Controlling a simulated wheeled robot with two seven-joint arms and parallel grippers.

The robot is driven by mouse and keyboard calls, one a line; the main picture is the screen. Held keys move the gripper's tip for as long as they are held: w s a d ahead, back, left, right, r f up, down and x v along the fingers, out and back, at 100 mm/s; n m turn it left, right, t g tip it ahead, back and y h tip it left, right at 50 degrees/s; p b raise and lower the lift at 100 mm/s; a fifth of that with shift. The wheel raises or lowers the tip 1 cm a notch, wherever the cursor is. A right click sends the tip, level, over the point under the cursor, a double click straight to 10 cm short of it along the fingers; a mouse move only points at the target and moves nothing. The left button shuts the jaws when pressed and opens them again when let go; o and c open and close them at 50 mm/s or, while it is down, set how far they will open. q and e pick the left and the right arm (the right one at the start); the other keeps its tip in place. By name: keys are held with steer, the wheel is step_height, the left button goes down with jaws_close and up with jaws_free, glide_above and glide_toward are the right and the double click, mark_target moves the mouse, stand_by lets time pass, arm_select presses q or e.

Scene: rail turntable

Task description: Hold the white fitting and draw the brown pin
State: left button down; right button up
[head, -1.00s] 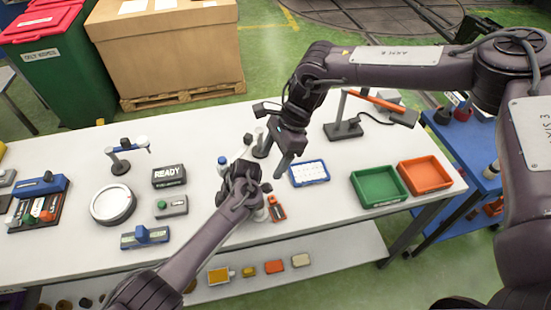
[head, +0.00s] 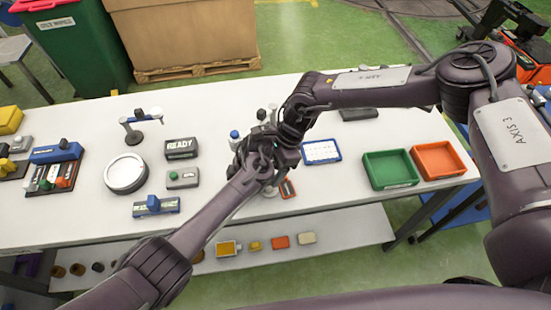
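My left gripper (head: 258,148) and my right gripper (head: 276,143) meet over the middle of the white table (head: 90,215). Their fingers overlap, and I cannot tell whether either is open or shut. I cannot make out the white fitting or the brown pin; the two hands cover the spot between them. A pale round base (head: 269,192) shows just below my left gripper. A small dark knob (head: 261,114) on a light post shows just behind the hands.
A white bottle with a blue cap (head: 234,137) stands close left of the hands. An orange tool (head: 288,188) and a blue-rimmed tray (head: 321,151) lie to the right, then green (head: 390,170) and orange (head: 437,160) trays. A READY box (head: 181,148) stands left.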

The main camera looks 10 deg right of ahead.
steer(key=shift+f, duration=0.1)
jaws_close()
stand_by(0.7)
steer(key=shift+r, duration=0.8)
